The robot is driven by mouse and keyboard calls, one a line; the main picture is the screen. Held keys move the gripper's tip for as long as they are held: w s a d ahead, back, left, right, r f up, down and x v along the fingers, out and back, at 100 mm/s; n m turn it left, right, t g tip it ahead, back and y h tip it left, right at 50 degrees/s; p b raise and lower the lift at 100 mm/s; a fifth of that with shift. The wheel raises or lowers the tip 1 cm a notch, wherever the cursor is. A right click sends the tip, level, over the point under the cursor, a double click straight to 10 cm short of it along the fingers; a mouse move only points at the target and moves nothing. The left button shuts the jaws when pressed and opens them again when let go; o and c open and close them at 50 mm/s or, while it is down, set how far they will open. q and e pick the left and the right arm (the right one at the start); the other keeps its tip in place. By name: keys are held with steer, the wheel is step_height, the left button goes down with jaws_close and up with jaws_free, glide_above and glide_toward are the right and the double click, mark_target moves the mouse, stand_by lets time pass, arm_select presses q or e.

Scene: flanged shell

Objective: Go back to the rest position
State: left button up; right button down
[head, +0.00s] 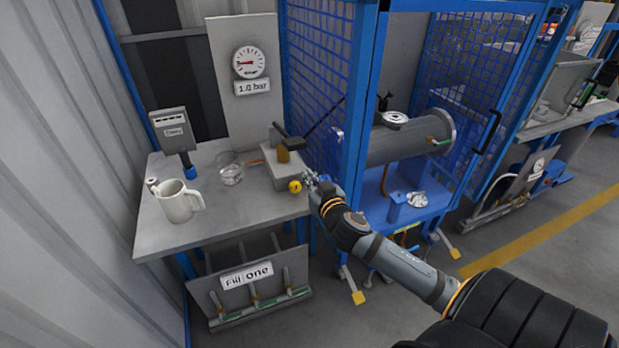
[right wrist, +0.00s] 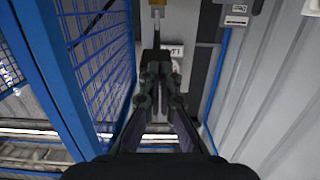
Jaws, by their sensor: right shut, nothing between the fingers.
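My right arm reaches in from the lower right of the head view. Its gripper (head: 311,180) is at the right edge of the grey workbench, beside a grey box (head: 285,172) and a yellow round knob (head: 295,187). I cannot tell in the head view whether it touches the knob. In the right wrist view the gripper's fingers (right wrist: 161,70) are closed together, with nothing seen between them. My left gripper is not in view.
The workbench (head: 235,222) holds a white mug (head: 178,201) and a glass jar (head: 231,175). A blue mesh cage (head: 362,100) stands close to the right arm, with a grey flanged cylinder (head: 400,143) inside. The floor (head: 500,247) at the right is open.

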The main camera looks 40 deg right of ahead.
stand_by(0.4)
steer(key=s+d+f+g, duration=0.2)
steer(key=s+f+g, duration=0.15)
steer(key=f, duration=0.95)
steer(key=s+d+f+n+g, duration=0.1)
steer(key=s+d+f+g, duration=0.3)
steer(key=f, duration=0.9)
steer(key=s+d+f+g, duration=0.1)
steer(key=s+f, duration=0.4)
steer(key=f, duration=0.9)
steer(key=s+a+f+g+y, duration=0.1)
steer(key=s+a+f+g, duration=0.1)
steer(key=s+a+f, duration=0.2)
steer(key=s+a+f+n+g+y, duration=0.1)
steer(key=s+a+f, duration=0.4)
steer(key=s, duration=1.2)
steer(key=s+a+f+n+g+y, duration=0.1)
steer(key=s+a+f+g, duration=0.2)
steer(key=s+f, duration=0.7)
steer(key=shift+s+a+f+g, duration=0.2)
steer(key=shift+a+f+g, duration=0.15)
steer(key=shift+a+f, duration=0.5)
